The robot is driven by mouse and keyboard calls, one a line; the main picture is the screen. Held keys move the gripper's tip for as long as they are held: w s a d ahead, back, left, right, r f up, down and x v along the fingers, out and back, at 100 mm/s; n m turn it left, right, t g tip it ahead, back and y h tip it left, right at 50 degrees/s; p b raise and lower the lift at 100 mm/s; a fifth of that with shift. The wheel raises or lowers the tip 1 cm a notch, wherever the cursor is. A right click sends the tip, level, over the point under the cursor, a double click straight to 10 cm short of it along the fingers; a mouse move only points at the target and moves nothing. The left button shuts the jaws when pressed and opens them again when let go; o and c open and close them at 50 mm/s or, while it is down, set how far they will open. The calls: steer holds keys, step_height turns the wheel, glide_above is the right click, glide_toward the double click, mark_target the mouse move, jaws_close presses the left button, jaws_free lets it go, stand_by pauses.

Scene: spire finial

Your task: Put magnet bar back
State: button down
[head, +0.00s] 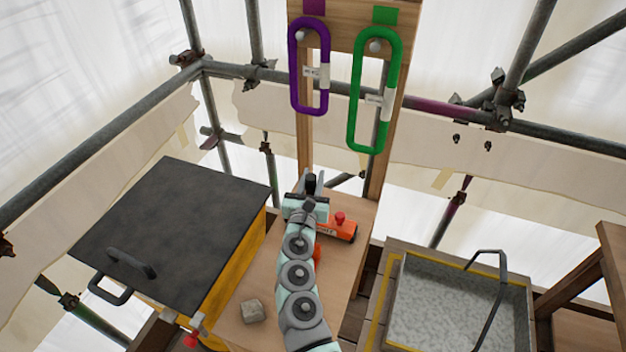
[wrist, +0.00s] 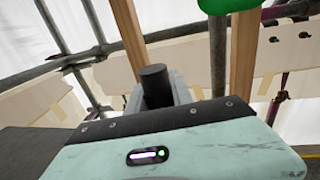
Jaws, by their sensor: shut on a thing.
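My gripper (head: 312,180) is above the wooden bench top, near its far end. In the wrist view its grey fingers (wrist: 158,92) are shut on a dark round bar (wrist: 154,80), whose blunt end points up. I take this bar to be the magnet bar; its lower part is hidden behind the gripper body. In the head view only a small dark bit of it (head: 311,184) shows between the fingers. An orange-red tool with a red knob (head: 340,228) lies on the bench just right of the gripper, partly behind my arm.
A purple loop (head: 294,75) and a green loop (head: 357,100) hang on pegs on a wooden frame beyond the gripper. A dark-lidded yellow box (head: 180,230) stands left. A grey stone block (head: 252,311) lies on the bench (head: 240,285). A grey tray (head: 440,310) is at right. Scaffold tubes surround everything.

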steer(key=c, duration=1.6)
jaws_free()
steer(key=shift+f, duration=0.15)
steer(key=o, duration=0.5)
steer(key=shift+c, duration=0.2)
steer(key=shift+r, duration=0.2)
steer(key=s, duration=0.3)
steer(key=s+a+p, duration=0.1)
steer(key=s, duration=0.2)
steer(key=s+p, duration=0.1)
steer(key=s, duration=0.3)
steer(key=shift+a, duration=0.35)
steer(key=shift+s+f+p, duration=0.1)
steer(key=shift+s+p, duration=0.2)
steer(key=shift+s, duration=0.65)
